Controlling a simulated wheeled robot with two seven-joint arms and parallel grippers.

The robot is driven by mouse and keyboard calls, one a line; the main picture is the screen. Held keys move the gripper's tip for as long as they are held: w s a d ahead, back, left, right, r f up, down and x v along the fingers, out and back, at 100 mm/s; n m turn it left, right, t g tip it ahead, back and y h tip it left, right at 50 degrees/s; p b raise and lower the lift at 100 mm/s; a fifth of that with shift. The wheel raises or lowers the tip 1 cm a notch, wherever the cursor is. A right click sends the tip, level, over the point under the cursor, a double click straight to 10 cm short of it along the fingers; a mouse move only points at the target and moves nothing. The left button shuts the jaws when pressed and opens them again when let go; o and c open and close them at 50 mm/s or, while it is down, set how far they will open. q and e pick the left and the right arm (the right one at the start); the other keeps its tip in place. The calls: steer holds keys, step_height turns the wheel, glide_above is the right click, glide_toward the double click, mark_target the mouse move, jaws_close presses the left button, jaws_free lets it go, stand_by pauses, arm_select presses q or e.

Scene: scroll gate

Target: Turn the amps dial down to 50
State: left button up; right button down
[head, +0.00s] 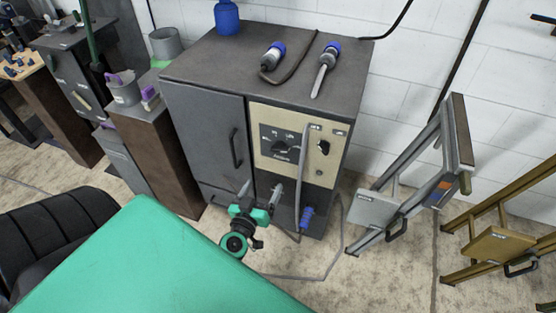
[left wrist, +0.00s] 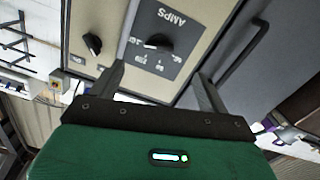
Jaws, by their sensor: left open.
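The amps dial (head: 279,147) is a black knob on a dark scale plate, on the cream front panel of a grey cabinet (head: 200,125). In the left wrist view the dial (left wrist: 158,43) shows beyond the fingers, under the upside-down word AMPS. A white mark on the knob points to the picture's left; the numbers around it are too small to read surely. My left gripper (head: 261,188) is open and empty, below and in front of the panel. In the wrist view its fingers (left wrist: 160,70) stand apart on either side, not touching the dial. My right gripper is not in view.
A second black knob (head: 323,147) sits right of the dial. The cabinet door has a handle (head: 234,148). Two torch-like tools lie on top. A folding stepladder (head: 375,208) stands to the right.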

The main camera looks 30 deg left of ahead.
mark_target(280, 149)
arm_select(q)
steer(key=x, duration=0.9)
steer(key=r+x, duration=0.1)
steer(key=x, duration=0.3)
steer(key=shift+w+a, duration=0.3)
steer(key=shift+w, duration=0.05)
steer(key=shift+r, duration=0.1)
steer(key=c, duration=1)
